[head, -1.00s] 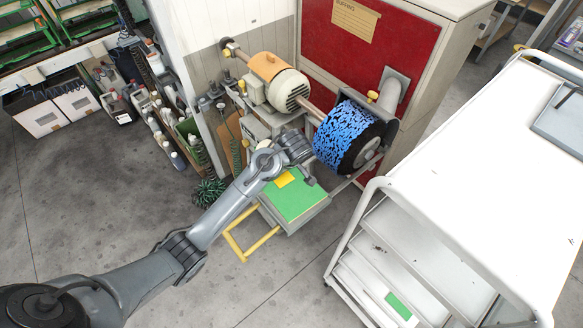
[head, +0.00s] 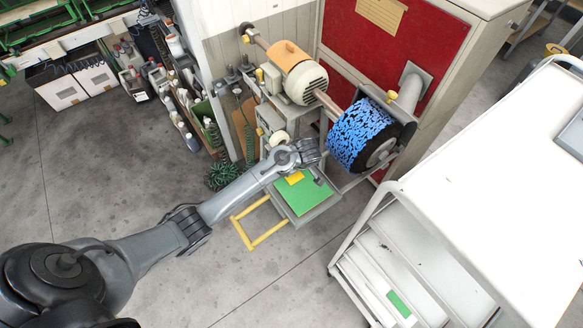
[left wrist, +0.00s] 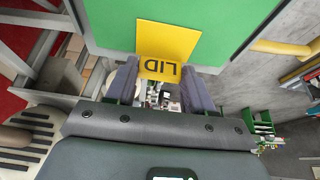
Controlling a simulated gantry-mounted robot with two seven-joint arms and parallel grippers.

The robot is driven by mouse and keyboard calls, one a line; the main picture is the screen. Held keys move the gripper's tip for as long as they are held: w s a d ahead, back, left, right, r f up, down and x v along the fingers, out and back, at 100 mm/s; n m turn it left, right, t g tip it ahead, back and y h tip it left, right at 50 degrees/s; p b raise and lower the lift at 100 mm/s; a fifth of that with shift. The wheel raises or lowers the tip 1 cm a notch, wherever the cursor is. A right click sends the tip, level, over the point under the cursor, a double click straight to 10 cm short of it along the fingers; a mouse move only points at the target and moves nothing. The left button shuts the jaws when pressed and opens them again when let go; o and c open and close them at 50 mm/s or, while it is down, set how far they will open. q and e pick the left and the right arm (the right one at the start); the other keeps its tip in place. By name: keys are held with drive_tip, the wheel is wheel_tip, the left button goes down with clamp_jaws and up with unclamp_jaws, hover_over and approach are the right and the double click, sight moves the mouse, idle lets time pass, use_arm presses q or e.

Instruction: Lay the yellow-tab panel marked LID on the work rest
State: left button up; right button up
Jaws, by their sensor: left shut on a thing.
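The green panel (head: 308,198) with the yellow tab (head: 294,177) is below the blue-and-black buffing wheel (head: 360,135). In the left wrist view the tab (left wrist: 167,45) reads LID, upside down. My left gripper (left wrist: 158,88) is shut on this tab, and the green panel (left wrist: 185,12) extends beyond it. In the head view the arm's wrist hides part of the panel's far side. The panel appears over or on a grey tray-like rest (head: 322,211), whose front rim shows. I cannot tell whether they touch. My right gripper is not in view.
A yellow tubular frame (head: 241,233) sticks out left of the rest. A motor (head: 303,78) and shaft stand behind, before a red-fronted cabinet (head: 395,50). A white cart (head: 480,190) stands at right, with a small green piece (head: 398,304) on a lower shelf.

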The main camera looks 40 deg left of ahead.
use_arm(q)
drive_tip(key=shift+f, duration=0.35)
drive_tip(key=shift+f, duration=0.2)
drive_tip(key=o, duration=1.1)
drive_tip(key=shift+c, duration=0.2)
drive_tip(key=shift+r, duration=0.15)
